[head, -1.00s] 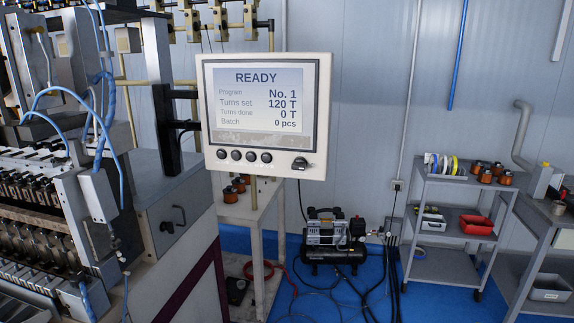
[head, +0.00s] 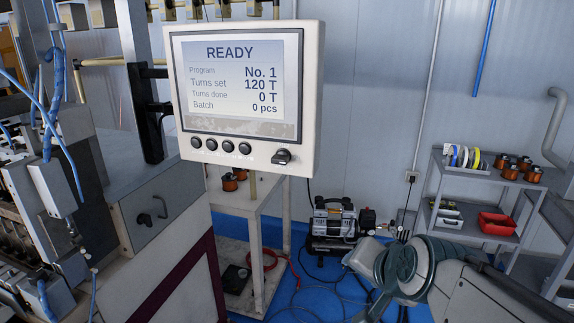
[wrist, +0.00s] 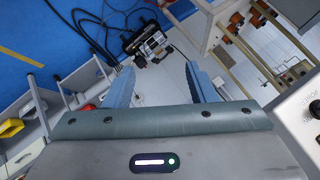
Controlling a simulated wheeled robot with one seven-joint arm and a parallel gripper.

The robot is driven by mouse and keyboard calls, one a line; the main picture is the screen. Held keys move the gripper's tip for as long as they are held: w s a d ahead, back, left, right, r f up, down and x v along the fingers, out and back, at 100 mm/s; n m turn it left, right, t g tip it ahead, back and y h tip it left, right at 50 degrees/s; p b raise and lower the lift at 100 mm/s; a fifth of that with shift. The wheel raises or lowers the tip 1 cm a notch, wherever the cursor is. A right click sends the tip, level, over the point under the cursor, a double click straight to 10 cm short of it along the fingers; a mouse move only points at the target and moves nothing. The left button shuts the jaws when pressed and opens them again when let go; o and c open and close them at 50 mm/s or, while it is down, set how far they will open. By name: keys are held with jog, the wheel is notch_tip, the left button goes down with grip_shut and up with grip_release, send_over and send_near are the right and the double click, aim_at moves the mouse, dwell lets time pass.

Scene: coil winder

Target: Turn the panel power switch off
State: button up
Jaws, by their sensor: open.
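The panel (head: 245,95) hangs on the winder's arm in the head view, its screen lit with READY, No. 1, 120 T set, 0 T done and 0 pcs. The power switch (head: 282,157) is a dark rotary knob at the panel's lower right, right of a row of several round black buttons (head: 220,146). Its lever lies roughly sideways. In the wrist view my gripper (wrist: 158,85) is open and empty, its two blue fingers apart. A corner of the panel (wrist: 300,115) shows at the right edge there, beside the gripper and not between the fingers. The fingers are outside the head view.
The coil winder (head: 100,190) fills the left side. A pale table (head: 245,200) stands behind the panel, with an air compressor (head: 333,225) and loose cables on the blue floor. A grey shelf cart (head: 480,205) stands at the right. The space just in front of the panel looks clear.

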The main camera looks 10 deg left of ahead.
jog(key=w+a+r+m+t+y+b, duration=0.1)
jog(key=w+a+r+m+t+y, duration=0.25)
jog(key=a+r, duration=0.45)
jog(key=m+t+h+b, duration=0.55)
jog(key=m+h, duration=0.25)
jog(key=m, duration=2.1)
send_near(278, 160)
jog(key=shift+t, duration=0.4)
jog(key=w+p, duration=0.1)
jog(key=w, duration=0.2)
jog(key=w+p, duration=0.1)
jog(key=w, duration=0.2)
jog(key=w+p, duration=0.2)
jog(key=w, duration=0.1)
jog(key=shift+w+d+f, duration=0.25)
jog(key=shift+f, duration=0.05)
jog(key=c, duration=1)
